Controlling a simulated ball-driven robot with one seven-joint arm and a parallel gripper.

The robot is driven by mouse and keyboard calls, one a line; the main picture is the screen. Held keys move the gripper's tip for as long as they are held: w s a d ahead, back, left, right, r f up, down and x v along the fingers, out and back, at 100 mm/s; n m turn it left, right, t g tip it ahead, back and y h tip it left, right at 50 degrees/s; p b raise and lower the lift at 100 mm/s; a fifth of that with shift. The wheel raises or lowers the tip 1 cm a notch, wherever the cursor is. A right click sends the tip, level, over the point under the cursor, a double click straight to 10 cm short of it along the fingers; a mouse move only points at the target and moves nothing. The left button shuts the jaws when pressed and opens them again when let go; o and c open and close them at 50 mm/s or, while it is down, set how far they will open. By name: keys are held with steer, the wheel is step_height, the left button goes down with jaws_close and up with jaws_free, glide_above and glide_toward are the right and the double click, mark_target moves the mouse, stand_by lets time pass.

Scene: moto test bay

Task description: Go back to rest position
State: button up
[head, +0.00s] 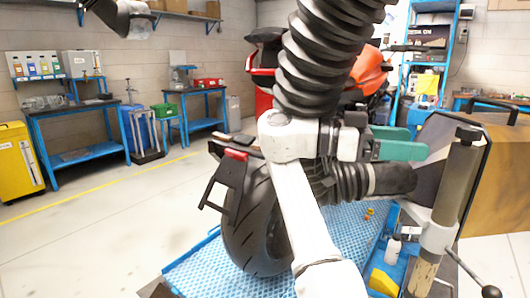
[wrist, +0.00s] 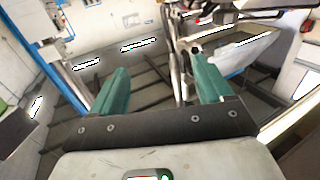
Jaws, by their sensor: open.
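My gripper (head: 418,142) has teal fingers and points right, beside the rear of the motorcycle. In the wrist view its two fingers (wrist: 160,62) stand wide apart with nothing between them. My white and black arm crosses the middle of the head view and hides much of the motorcycle. The motorcycle shows a black rear tyre (head: 255,225) and red-orange bodywork (head: 370,72). It stands on a blue dimpled platform (head: 205,270).
Close on the right are a grey post with a clamp (head: 458,185) and a brown case (head: 505,175). A yellow object (head: 382,282) lies low on a blue tray. Blue workbenches (head: 80,155) and a yellow cabinet (head: 17,160) stand left.

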steer(key=s+d+f+n+t+y, duration=0.1)
steer(key=s+d+f+n+y, duration=0.25)
steer(key=f, duration=0.95)
steer(key=s+d+f+n+t+y, duration=0.15)
steer(key=d+f+n, duration=0.35)
steer(key=f, duration=0.8)
steer(key=s+d+f+n+t+y, duration=0.1)
steer(key=s+d+f+n+y, duration=0.1)
steer(key=s+f, duration=0.45)
steer(key=s+d+f+n+y, duration=0.2)
steer(key=s+f, duration=0.2)
steer(key=f, duration=0.6)
steer(key=s+a+f+n+t+y, duration=0.1)
steer(key=s+a+f+n+y, duration=0.2)
steer(key=s, duration=0.5)
steer(key=s+a+f+n+y, duration=0.2)
steer(key=s+f, duration=0.2)
steer(key=s, duration=0.3)
steer(key=s+a+f+n+t+y, duration=0.1)
steer(key=s+a+f+n+y, duration=0.2)
steer(key=s, duration=0.5)
step_height(320, 180, up, 14)
steer(key=p, duration=1.4)
steer(key=shift+w, duration=0.2)
steer(key=shift+g, duration=0.25)
